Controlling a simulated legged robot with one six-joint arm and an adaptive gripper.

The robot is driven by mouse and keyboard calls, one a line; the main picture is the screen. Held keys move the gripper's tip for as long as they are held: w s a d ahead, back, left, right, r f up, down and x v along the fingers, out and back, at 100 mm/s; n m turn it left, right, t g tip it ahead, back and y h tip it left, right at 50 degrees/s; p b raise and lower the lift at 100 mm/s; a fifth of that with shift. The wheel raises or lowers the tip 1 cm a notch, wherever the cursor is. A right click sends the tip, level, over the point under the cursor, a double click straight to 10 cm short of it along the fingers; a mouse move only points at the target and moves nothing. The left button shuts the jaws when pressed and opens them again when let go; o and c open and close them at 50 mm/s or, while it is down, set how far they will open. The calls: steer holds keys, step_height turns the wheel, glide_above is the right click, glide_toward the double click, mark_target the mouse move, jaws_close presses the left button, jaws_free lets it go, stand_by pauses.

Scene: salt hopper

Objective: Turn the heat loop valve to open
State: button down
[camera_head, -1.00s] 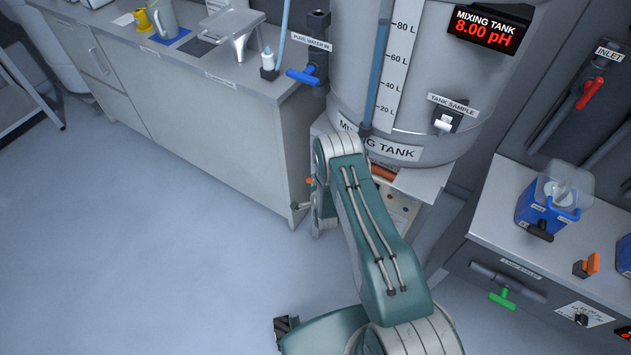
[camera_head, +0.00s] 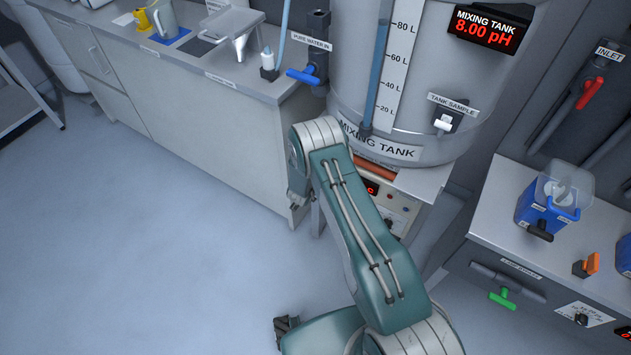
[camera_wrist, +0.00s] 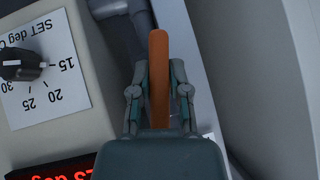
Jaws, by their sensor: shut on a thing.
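The orange valve handle (camera_wrist: 159,70) stands lengthwise in the middle of the wrist view, between my two fingers. My gripper (camera_wrist: 159,90) is shut on it, with a finger on each side. The handle's far end reaches past the fingertips, beside a grey pipe (camera_wrist: 140,18). No label on the valve can be read here.
A dial (camera_wrist: 22,65) marked in degrees and a red display (camera_wrist: 50,170) lie left of the handle. The mixing tank (camera_head: 420,90) stands above a control panel (camera_head: 395,212). A bench (camera_head: 190,90) is at left, with open floor before it.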

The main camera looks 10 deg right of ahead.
steer(key=shift+n+g+h, duration=0.5)
steer(key=shift+g+h, duration=0.1)
steer(key=shift+g, duration=0.1)
stand_by(0.4)
steer(key=c, duration=0.6)
jaws_free()
steer(key=v, duration=1.2)
steer(key=shift+a, duration=0.15)
steer(key=shift+w+f, duration=0.1)
